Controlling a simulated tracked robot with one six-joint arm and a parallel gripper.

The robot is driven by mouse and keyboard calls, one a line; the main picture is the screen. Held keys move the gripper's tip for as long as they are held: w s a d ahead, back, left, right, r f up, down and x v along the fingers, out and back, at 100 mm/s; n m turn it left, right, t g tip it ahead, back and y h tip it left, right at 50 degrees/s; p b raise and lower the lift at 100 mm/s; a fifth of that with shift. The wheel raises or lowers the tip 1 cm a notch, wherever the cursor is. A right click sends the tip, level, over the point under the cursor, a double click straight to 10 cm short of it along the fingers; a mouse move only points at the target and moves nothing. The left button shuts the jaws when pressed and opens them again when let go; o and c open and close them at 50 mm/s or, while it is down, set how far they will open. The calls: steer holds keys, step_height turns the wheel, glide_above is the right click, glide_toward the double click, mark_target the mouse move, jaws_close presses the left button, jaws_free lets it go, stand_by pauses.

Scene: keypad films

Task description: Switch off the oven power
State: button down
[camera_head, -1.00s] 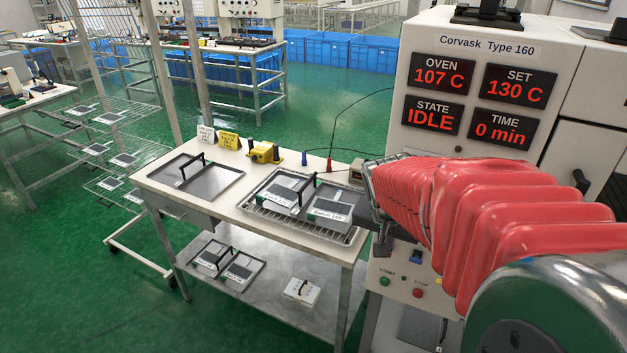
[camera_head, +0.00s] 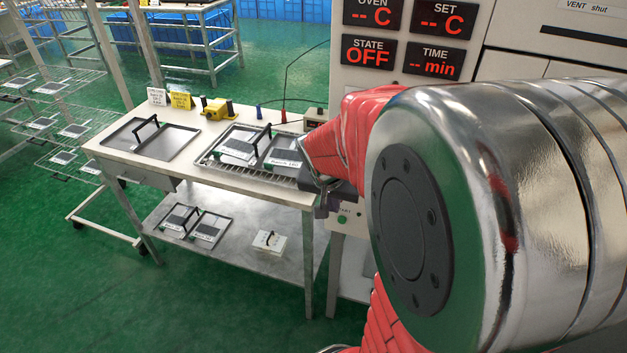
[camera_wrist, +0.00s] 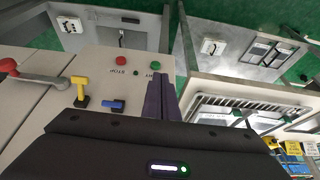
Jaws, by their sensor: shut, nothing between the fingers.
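The oven (camera_head: 349,77) stands at the right in the head view, partly behind my arm. Its state display (camera_head: 368,55) reads OFF, and the oven, set and time displays show dashes. In the wrist view, its panel holds a blue switch (camera_wrist: 113,106), a yellow T-shaped handle (camera_wrist: 80,89), a red stop button (camera_wrist: 120,61) and a green start button (camera_wrist: 153,65). My gripper (camera_wrist: 160,82) is shut and empty, beside the blue switch and near the start button. I cannot tell whether it touches the panel. In the head view my arm hides the switch.
A table (camera_head: 110,145) left of the oven carries a dark tray (camera_head: 180,148), a wire rack (camera_head: 205,160) with labelled pieces and a yellow device (camera_head: 217,108). Its lower shelf (camera_head: 225,250) holds more pieces. A red-knobbed lever (camera_wrist: 10,66) sticks out near the panel. Green floor lies clear in front.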

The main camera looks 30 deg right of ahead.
steer(key=shift+f, duration=0.4)
steer(key=shift+w+d, duration=0.1)
steer(key=shift+d, duration=0.05)
stand_by(1.3)
steer(key=shift+w+d+r, duration=0.45)
steer(key=shift+d+r, duration=0.05)
steer(key=shift+r, duration=0.15)
steer(key=s+a+r, duration=0.4)
steer(key=s+a, duration=0.1)
steer(key=a, duration=0.2)
steer(key=shift+s+a, duration=0.2)
steer(key=shift+s, duration=0.15)
stand_by(0.4)
